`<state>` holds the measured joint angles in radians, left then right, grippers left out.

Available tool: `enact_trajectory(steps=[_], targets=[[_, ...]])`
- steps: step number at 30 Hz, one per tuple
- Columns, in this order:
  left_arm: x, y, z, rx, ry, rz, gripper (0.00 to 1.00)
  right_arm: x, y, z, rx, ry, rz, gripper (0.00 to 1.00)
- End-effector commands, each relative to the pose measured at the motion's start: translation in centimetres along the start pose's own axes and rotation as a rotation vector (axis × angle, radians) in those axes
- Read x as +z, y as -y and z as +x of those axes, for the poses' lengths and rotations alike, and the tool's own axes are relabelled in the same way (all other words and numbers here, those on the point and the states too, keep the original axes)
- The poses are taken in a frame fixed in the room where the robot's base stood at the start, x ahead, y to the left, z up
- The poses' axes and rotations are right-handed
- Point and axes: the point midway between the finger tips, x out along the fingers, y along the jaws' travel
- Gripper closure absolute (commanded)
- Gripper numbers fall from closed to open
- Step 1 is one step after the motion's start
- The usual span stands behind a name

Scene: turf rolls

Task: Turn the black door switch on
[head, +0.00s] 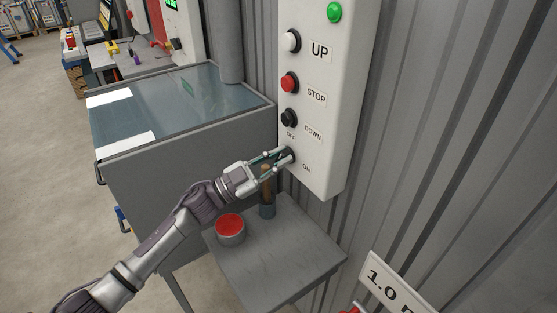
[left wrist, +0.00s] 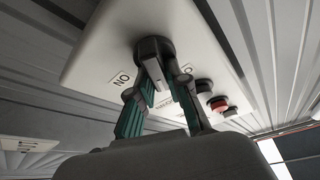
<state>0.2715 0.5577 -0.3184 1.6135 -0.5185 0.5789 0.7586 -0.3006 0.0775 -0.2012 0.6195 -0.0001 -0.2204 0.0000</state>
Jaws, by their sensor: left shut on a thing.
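The black door switch (head: 291,155) is at the bottom of a white control panel (head: 325,130), between the OFF label above left and the ON label below right. My left gripper (head: 283,156) reaches it from the left and is shut on it. In the left wrist view the round black switch (left wrist: 153,46) shows, with its grip between my left fingers (left wrist: 160,88). The fingers hide part of the switch, and I cannot tell which way it points. My right gripper is not in view.
Above the switch are the black DOWN button (head: 289,118), red STOP button (head: 289,82), white UP button (head: 291,42) and a green lamp (head: 334,12). Below my left gripper, a small grey table (head: 285,255) holds a red-topped tin (head: 230,229) and a brush in a cup (head: 267,208).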

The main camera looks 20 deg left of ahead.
Motion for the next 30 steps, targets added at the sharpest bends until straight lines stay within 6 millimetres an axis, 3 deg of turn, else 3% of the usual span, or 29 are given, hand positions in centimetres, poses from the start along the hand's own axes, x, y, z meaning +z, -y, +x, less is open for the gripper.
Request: enact_trajectory(steps=[12, 30], targets=[[0.13, -0.27, -0.08, 0.155, 0.001, 0.372, 1.0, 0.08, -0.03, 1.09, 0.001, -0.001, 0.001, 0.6], [0.24, -0.62, -0.13, 0.356, 0.0, 0.854, 1.0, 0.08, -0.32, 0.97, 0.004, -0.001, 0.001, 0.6]])
